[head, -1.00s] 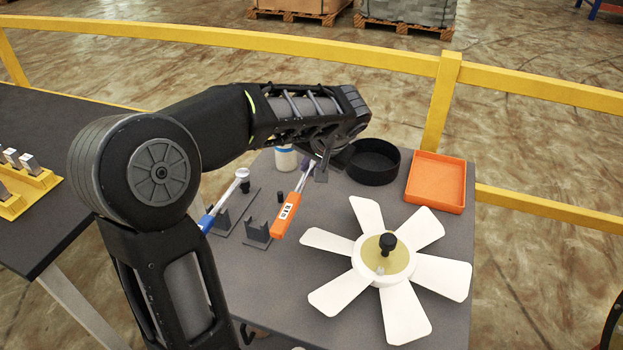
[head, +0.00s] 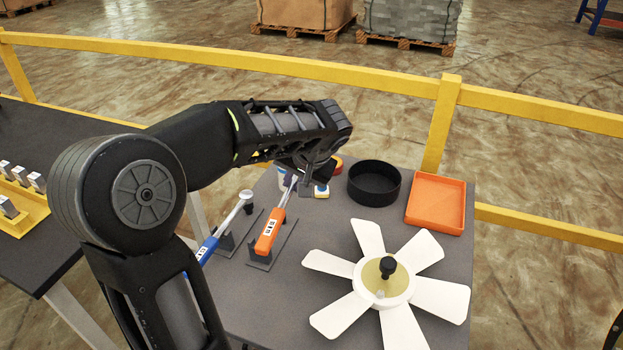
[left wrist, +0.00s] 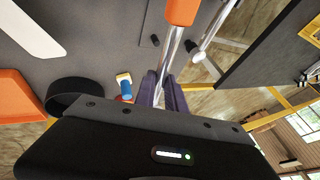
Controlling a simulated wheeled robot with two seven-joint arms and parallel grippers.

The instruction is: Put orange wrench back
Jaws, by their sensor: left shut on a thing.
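The orange wrench (head: 270,233), with an orange handle and a metal shaft, is over its dark stand (head: 262,259) on the grey table. Its handle is close to the stand's upright; I cannot tell whether it rests there. My left gripper (head: 298,180) is shut on the wrench's shaft near the head end. The left wrist view shows the fingers (left wrist: 161,92) around the metal shaft, with the orange handle (left wrist: 182,12) beyond. The wrench's head is hidden by the gripper.
A blue-handled wrench (head: 207,248) lies on a stand just left. A black round bin (head: 374,185), an orange tray (head: 437,207) and a white-bladed fan (head: 388,285) occupy the right side.

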